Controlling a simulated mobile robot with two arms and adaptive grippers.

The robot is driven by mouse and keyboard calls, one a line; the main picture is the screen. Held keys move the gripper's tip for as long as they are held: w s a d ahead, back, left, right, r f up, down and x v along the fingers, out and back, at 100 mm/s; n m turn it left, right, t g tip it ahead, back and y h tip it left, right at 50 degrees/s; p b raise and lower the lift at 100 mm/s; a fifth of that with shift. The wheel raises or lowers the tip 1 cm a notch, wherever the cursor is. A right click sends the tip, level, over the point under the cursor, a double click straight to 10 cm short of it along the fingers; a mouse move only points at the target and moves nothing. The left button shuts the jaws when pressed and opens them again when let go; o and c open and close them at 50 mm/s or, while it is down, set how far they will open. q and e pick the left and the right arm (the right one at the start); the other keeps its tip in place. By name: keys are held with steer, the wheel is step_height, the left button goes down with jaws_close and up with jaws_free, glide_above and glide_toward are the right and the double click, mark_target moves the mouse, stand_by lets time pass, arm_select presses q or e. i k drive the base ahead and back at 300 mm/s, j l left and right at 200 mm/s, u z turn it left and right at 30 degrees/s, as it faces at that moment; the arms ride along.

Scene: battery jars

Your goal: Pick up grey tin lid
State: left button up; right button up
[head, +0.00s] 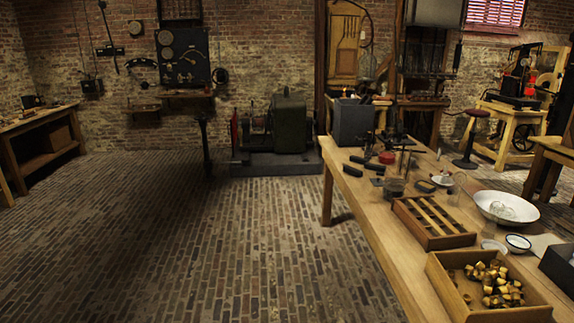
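I cannot pick out the grey tin lid with certainty. A small pale round flat piece (494,246) lies on the wooden table (395,247) between the crate of brass pieces and a small dark-rimmed dish. Another small, dark round piece (425,186) lies farther back, near a greyish jar (396,187). Both are too small to tell what they are. Neither of my grippers shows in the head view.
The table holds a slatted wooden tray (470,240), a crate (440,283) of brass pieces, a white basin (528,213), the small dish (518,243) and a dark grey box (354,122). The brick floor (200,240) left of the table is clear.

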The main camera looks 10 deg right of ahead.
mark_target(378, 182)
steer(key=i+z, duration=0.15)
steer(key=i, duration=1.5)
